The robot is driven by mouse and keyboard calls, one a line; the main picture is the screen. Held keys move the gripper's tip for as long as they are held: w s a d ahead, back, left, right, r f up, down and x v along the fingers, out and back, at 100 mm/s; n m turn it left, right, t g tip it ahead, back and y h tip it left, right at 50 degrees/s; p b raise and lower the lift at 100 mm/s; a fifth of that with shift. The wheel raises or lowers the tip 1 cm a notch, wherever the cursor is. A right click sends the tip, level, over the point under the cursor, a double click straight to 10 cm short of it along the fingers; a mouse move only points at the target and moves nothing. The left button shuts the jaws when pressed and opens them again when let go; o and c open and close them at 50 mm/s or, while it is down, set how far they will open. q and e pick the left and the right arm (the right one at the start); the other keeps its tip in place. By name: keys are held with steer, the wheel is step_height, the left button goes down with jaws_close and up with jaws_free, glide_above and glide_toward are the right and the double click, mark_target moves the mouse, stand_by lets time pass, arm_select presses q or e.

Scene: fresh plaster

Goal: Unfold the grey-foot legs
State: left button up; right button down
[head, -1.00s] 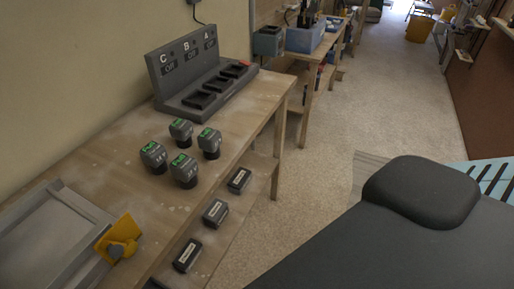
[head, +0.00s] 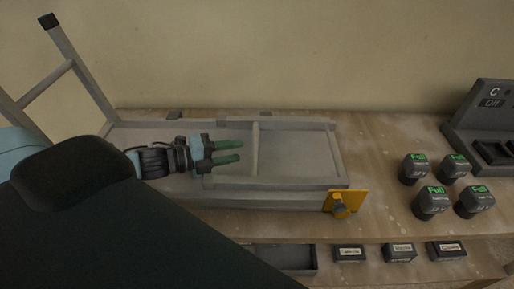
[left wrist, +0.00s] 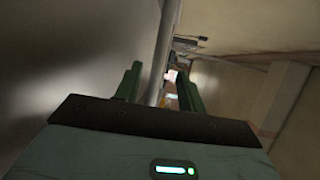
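A grey folding frame (head: 180,197) lies on the workbench in the head view. Its left leg pair (head: 85,75) stands up and leans left, with a black foot at the top. The other leg pair (head: 300,182) lies folded flat inside the frame, joined by a crossbar (head: 256,165); its foot colour is hard to tell. My left gripper (head: 241,151) is open, its green fingers pointing right just short of the crossbar. In the left wrist view a grey bar (left wrist: 163,50) shows between the open fingers (left wrist: 158,82), with no clear contact. My right gripper is not in view.
A yellow plate with a knob (head: 345,203) sits at the frame's front right corner. Several batteries marked Full (head: 431,202) stand on the bench to the right, before a grey charger (head: 485,115). A lower shelf holds labelled boxes (head: 400,253). The wall is close behind.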

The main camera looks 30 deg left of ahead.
mark_target(255, 146)
arm_select(q)
steer(key=shift+b+x, duration=0.3)
steer(key=shift+x, duration=0.45)
steer(key=shift+b+x, duration=0.5)
steer(key=shift+x, duration=2.25)
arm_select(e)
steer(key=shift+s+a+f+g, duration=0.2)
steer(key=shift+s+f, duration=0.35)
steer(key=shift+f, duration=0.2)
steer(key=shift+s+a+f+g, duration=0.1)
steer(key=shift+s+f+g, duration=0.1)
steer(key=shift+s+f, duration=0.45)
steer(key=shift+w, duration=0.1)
arm_select(q)
jaws_close()
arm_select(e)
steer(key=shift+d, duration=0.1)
